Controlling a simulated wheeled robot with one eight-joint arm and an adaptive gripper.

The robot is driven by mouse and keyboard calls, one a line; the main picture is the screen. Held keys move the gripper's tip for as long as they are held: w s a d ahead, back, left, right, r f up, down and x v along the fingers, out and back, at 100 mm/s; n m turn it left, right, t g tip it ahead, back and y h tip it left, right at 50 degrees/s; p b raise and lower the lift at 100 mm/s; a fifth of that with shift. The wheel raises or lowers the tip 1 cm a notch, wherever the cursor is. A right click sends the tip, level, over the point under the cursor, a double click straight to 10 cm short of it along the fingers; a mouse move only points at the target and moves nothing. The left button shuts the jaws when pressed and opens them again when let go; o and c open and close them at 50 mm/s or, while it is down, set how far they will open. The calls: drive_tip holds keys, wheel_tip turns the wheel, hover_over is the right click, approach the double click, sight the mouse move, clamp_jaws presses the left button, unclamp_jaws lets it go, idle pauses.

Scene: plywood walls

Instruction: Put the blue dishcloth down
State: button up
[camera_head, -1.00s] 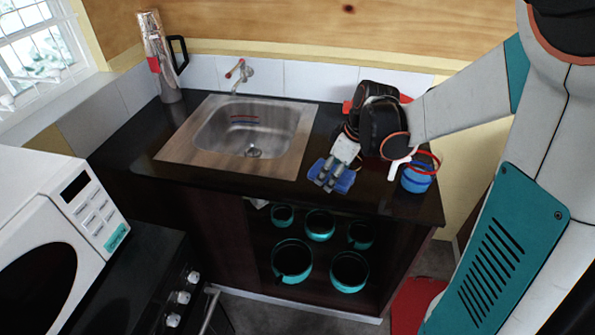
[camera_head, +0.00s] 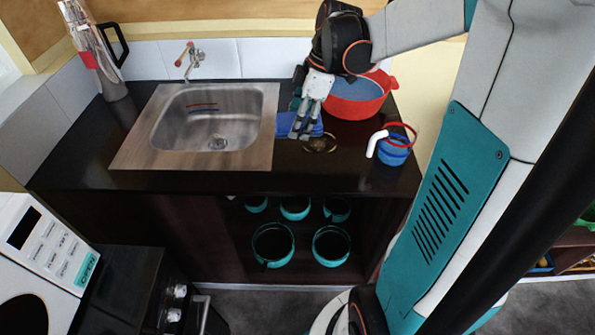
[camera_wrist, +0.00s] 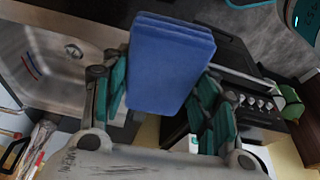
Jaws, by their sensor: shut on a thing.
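The blue dishcloth (camera_head: 297,125) is a folded block at the right of the sink, above or on the black countertop; I cannot tell whether it touches. My gripper (camera_head: 303,118) is shut on it, pointing down, and its fingers hide part of the cloth. In the wrist view the dishcloth (camera_wrist: 168,65) shows its folded layers between the two green-padded fingers of my gripper (camera_wrist: 160,100).
The steel sink (camera_head: 160,150) lies to the left of the cloth. A red pot (camera_head: 362,106) stands behind right, and a blue jar with a white handle (camera_head: 394,151) at the right end. A round dark item (camera_head: 320,144) lies close by. The front counter strip (camera_head: 240,182) is clear.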

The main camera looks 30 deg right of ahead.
sight(297, 176)
wheel_tip(297, 176, down, 18)
drive_tip(key=b, duration=0.5)
drive_tip(key=shift+r, duration=0.15)
drive_tip(key=shift+s+f+b, duration=0.15)
drive_tip(key=shift+f+b, duration=0.45)
drive_tip(key=shift+b, duration=0.2)
drive_tip(key=o, duration=1.2)
drive_tip(key=shift+o, duration=1)
drive_tip(key=shift+f, duration=0.15)
